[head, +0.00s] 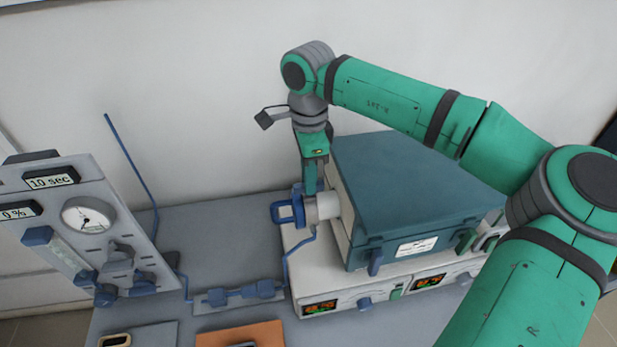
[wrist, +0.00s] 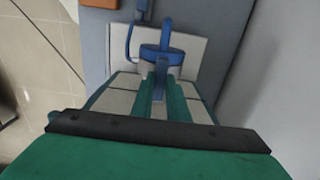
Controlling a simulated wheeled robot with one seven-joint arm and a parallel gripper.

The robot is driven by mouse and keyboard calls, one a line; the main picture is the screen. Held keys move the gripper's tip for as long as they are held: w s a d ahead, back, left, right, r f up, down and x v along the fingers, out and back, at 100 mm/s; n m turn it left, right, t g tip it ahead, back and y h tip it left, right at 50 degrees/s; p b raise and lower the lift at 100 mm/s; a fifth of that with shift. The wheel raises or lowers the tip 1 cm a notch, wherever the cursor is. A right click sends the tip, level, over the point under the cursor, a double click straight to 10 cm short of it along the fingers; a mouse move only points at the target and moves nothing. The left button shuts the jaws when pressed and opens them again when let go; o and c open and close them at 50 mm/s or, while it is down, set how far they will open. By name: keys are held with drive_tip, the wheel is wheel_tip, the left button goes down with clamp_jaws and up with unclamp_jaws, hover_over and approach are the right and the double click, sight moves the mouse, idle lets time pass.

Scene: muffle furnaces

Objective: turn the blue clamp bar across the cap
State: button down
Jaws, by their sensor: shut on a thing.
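The blue clamp bar (head: 298,204) is at the left end of the pale round cap (head: 325,206), on the left side of the teal-topped furnace. My gripper (head: 311,190) points down at it from above. In the wrist view a narrow blue part of the clamp bar (wrist: 161,72) lies between the teal fingers of my gripper (wrist: 161,92), which are shut on it. A wider blue loop shows beyond the fingertips. The fingers hide part of the bar and cap, so I cannot tell the bar's exact angle.
The furnace (head: 415,185) stands close right of my gripper on a pale base with lit displays. A blue tube (head: 286,268) runs down from the cap area to a blue fitting (head: 240,293) on the bench. A gauge panel (head: 88,217) stands left; an orange mat (head: 240,334) lies in front.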

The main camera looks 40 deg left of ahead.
idle(0.3)
drive_tip(key=c, duration=1.7)
unclamp_jaws()
wheel_tip(320, 180, up, 11)
drive_tip(key=shift+f, duration=0.1)
